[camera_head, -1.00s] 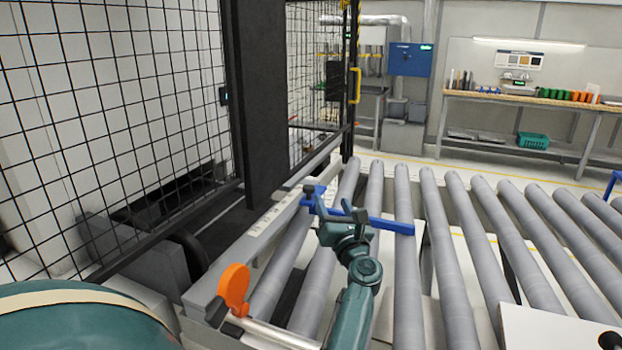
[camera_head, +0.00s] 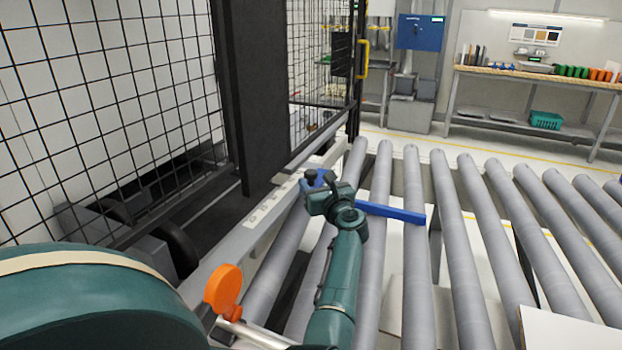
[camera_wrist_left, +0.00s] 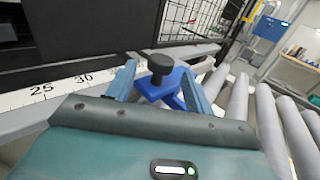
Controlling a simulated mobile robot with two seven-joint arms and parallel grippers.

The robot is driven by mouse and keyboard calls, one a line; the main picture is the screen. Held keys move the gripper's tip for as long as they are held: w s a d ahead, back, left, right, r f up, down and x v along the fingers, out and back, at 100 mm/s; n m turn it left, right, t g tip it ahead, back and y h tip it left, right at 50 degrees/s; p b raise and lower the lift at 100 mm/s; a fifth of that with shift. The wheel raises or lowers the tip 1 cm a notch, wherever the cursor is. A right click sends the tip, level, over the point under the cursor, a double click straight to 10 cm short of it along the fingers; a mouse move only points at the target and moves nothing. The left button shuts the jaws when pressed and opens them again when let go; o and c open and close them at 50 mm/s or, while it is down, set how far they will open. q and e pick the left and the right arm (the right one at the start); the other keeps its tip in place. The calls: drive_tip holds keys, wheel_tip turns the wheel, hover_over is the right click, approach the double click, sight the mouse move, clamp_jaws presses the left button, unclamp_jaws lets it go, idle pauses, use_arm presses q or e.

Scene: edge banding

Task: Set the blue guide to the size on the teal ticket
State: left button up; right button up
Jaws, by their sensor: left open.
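The blue guide (camera_head: 392,211) lies across the rollers, its clamp end on the scaled side rail (camera_head: 268,209). In the left wrist view the guide's blue block (camera_wrist_left: 160,88) carries a dark round knob (camera_wrist_left: 160,66). My left gripper (camera_wrist_left: 156,84) is open, with one finger on each side of the block and knob; I cannot tell whether they touch it. In the head view the left gripper (camera_head: 322,187) partly hides the clamp end. The rail's scale (camera_wrist_left: 62,88) shows 25 and 30. No teal ticket is readable, and my right gripper is not in view.
Grey rollers (camera_head: 460,250) fill the middle and right. A black mesh fence (camera_head: 110,110) with a dark post stands left, beside the rail. An orange disc (camera_head: 223,289) stands at the near rail end. A white panel (camera_head: 570,330) lies at the lower right. A workbench (camera_head: 540,76) stands behind.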

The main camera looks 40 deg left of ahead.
sight(311, 176)
use_arm(q)
drive_tip(key=shift+b+x, duration=0.5)
drive_tip(key=shift+x, duration=1.6)
drive_tip(key=shift+c, duration=0.2)
clamp_jaws()
